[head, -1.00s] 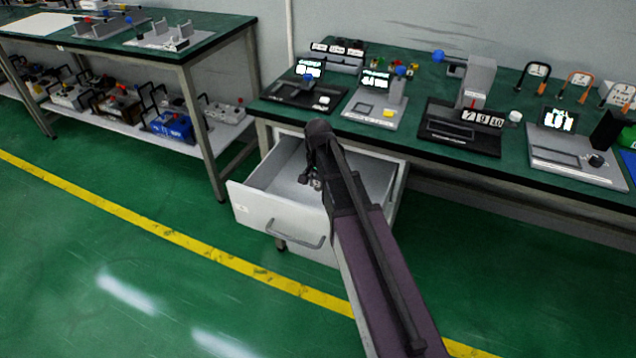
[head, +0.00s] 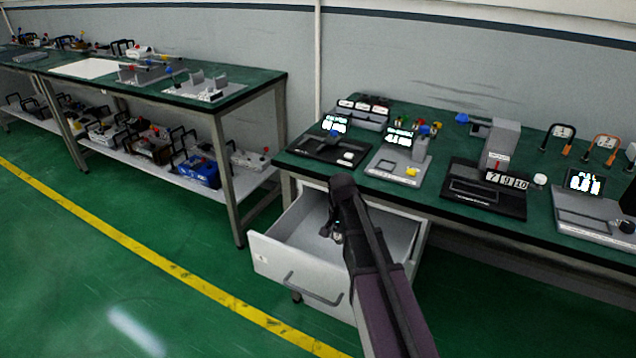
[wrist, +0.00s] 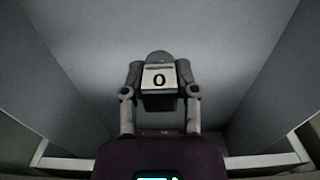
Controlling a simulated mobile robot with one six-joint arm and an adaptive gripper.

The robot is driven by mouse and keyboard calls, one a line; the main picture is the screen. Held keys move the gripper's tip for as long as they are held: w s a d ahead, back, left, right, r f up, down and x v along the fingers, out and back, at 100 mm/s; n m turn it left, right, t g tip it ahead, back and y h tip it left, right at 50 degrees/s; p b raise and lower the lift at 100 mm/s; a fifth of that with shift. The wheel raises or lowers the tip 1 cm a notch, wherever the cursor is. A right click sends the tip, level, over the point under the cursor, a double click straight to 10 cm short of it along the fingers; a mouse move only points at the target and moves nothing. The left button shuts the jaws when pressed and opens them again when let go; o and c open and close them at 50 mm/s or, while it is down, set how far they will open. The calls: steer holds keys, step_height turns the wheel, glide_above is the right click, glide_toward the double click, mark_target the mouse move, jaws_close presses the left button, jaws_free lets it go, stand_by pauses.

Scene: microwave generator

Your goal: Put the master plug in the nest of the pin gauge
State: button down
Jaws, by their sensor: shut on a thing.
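My gripper (wrist: 160,92) is shut on a grey piece with a rounded top and a white label marked 0 (wrist: 158,79). Whether this is the master plug I cannot tell for certain. The wrist view shows it inside or just over the grey drawer. In the head view my gripper (head: 337,230) is at the open drawer, mostly hidden by my arm, and the held piece is hardly visible. Several gauges stand on the bench: one with a small screen (head: 398,138), a black-based one (head: 335,127), and another at the right (head: 583,182). Their labels are too small to tell which is the pin gauge.
The open drawer (head: 300,268) juts out under the green bench top (head: 375,190). Another bench (head: 262,88) stands left. The floor in front is clear.

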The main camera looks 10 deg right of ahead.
steer(key=shift+r+p, duration=6.85)
steer(key=shift+r, duration=0.15)
step_height(320, 180, down, 14)
steer(key=b, duration=1.4)
step_height(320, 180, up, 19)
steer(key=p, duration=1.9)
steer(key=shift+f, duration=0.1)
